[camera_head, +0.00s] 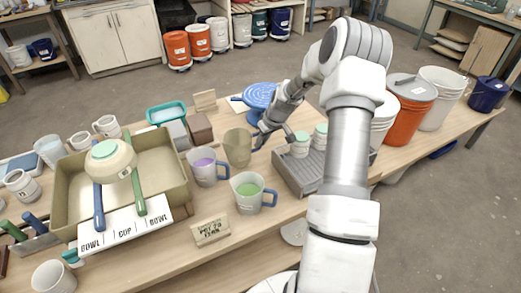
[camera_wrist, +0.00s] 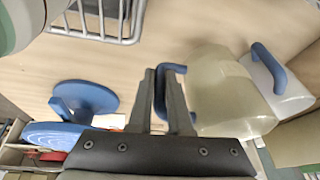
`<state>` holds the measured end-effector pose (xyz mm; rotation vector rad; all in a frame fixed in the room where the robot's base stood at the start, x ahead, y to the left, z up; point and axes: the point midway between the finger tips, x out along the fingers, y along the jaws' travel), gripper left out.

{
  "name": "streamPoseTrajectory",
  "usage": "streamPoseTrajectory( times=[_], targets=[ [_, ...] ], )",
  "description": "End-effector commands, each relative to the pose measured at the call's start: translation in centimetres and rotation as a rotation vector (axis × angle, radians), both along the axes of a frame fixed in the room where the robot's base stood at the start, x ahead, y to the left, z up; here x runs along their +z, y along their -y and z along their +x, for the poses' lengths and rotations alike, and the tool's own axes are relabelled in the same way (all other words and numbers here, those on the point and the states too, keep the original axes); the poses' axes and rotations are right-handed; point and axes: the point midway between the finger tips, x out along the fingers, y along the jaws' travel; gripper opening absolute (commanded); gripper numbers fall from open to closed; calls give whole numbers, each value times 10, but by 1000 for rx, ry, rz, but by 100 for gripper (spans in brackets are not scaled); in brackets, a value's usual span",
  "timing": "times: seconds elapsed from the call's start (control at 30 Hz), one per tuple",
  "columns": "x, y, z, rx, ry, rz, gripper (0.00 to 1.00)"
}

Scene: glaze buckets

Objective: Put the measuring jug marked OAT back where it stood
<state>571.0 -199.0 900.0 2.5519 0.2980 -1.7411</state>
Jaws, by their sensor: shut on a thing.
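My gripper (camera_head: 259,141) is shut on the blue handle (camera_wrist: 160,92) of a translucent olive measuring jug (camera_head: 237,148), which also shows in the wrist view (camera_wrist: 228,92). The jug looks empty and roughly upright. I cannot tell whether its base touches the table, and no OAT mark is readable. A jug with purple contents (camera_head: 206,168) and a blue handle stands close to its left. A jug with green contents (camera_head: 250,195) stands in front, handle to the right. In the wrist view another blue-handled jug (camera_wrist: 283,82) is beside the held one.
A grey rack (camera_head: 293,180) with small cups is right of the held jug. A blue banding wheel (camera_head: 259,94) stands behind it. An olive tray (camera_head: 178,180) with a bowl and tools is at left. A small written card (camera_head: 211,230) stands at the front.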

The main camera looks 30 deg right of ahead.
Motion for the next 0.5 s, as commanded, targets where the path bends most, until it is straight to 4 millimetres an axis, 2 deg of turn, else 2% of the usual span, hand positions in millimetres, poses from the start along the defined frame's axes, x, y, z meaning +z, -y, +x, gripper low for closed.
streamPoseTrajectory(
  times=[0.23,0.5],
  targets=[
    [-31,0,0,-1,-1,1,0],
    [-35,0,0,-1,0,-1,0]
  ],
)
